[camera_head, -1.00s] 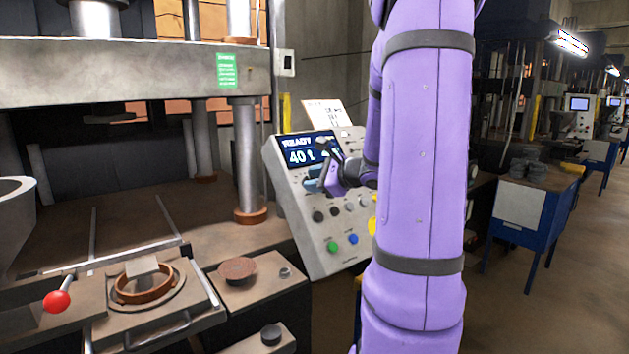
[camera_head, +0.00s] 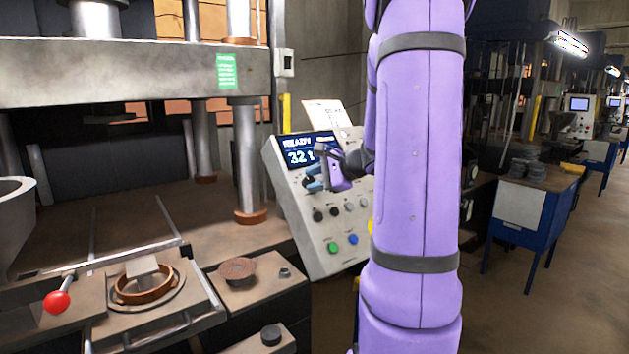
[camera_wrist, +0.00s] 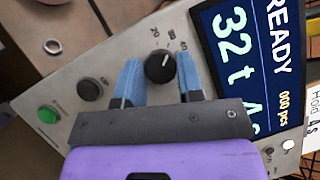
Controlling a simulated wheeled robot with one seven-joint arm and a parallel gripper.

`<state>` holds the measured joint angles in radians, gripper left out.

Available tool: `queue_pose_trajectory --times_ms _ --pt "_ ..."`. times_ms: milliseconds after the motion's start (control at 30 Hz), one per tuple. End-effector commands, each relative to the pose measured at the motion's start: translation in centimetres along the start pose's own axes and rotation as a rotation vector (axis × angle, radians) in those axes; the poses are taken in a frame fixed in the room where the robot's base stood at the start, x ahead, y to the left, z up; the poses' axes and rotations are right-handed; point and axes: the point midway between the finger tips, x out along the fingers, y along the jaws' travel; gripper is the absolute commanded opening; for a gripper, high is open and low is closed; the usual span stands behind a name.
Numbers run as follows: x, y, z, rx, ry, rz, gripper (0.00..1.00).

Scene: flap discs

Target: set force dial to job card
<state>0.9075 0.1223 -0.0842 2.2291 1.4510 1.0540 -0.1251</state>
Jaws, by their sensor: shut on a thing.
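The force dial (camera_wrist: 160,68) is a black knob with a white pointer line on the grey control panel (camera_wrist: 75,68). In the wrist view, the blue fingers of my gripper (camera_wrist: 160,72) stand on both sides of the dial, shut on it. In the head view, my gripper (camera_head: 316,180) is at the panel just below the screen and hides the dial. The dark blue display (camera_wrist: 240,70) reads READY and 32 t; it also shows in the head view (camera_head: 300,150). The job card (camera_head: 323,113) stands behind the panel top; its writing is too small to read there.
A green button (camera_wrist: 48,115) and a dark button (camera_wrist: 90,89) sit near the dial on the panel. The press bed (camera_head: 110,215) lies left, with a red-knobbed lever (camera_head: 57,301). A blue cart (camera_head: 530,215) stands at the right beside open floor.

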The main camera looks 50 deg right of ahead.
Motion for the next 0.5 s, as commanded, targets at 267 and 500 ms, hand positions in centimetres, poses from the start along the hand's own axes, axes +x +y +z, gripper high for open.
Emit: queue_pose_trajectory --times_ms 267,500 --pt "-0.02 -0.18 0.0 -0.072 -0.004 0.035 0.11" --pt "-0.04 -0.2 -0.01 -0.082 -0.004 0.04 0.11"
